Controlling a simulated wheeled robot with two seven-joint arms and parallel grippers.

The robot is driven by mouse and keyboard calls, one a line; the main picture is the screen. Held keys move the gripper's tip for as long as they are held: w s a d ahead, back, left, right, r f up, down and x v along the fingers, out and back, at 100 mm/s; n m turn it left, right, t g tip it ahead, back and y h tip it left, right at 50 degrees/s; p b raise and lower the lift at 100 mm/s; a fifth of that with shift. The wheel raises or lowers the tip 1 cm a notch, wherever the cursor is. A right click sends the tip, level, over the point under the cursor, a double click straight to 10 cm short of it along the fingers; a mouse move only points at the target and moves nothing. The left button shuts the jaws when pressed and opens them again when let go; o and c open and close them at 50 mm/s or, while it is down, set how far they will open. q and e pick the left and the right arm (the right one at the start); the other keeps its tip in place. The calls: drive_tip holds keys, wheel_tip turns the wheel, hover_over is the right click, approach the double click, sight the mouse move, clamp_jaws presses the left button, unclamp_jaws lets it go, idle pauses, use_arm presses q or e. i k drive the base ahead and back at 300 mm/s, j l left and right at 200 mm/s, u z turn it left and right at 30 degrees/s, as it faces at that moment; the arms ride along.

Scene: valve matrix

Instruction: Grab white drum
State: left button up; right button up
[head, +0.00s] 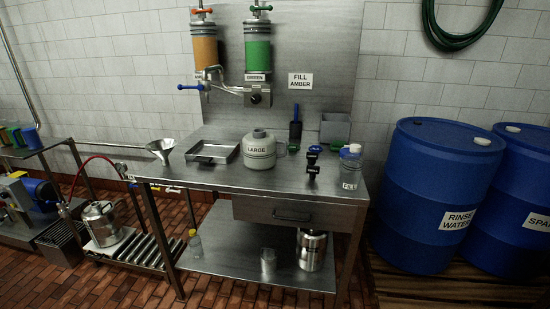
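An off-white, rounded drum (259,157) labelled LARGE stands upright on the steel workbench (215,178) in the head view. It has a grey band, a narrower top and what looks like a handle on its right side. It stands near the middle of the bench top, with nothing in front of it. Neither of my grippers shows in this view.
A shallow metal tray (212,153) and a funnel (161,148) are left of the drum. A small black fixture (312,163) and a bottle labelled FILL (350,168) are to its right. Amber (204,46) and green (257,50) cylinders hang above. Blue barrels (436,195) stand right.

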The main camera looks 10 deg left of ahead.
sight(259, 147)
drive_tip(key=i+j+z, duration=0.3)
drive_tip(key=i, duration=0.25)
drive_tip(key=i+j+z, duration=0.35)
drive_tip(key=i+j, duration=0.15)
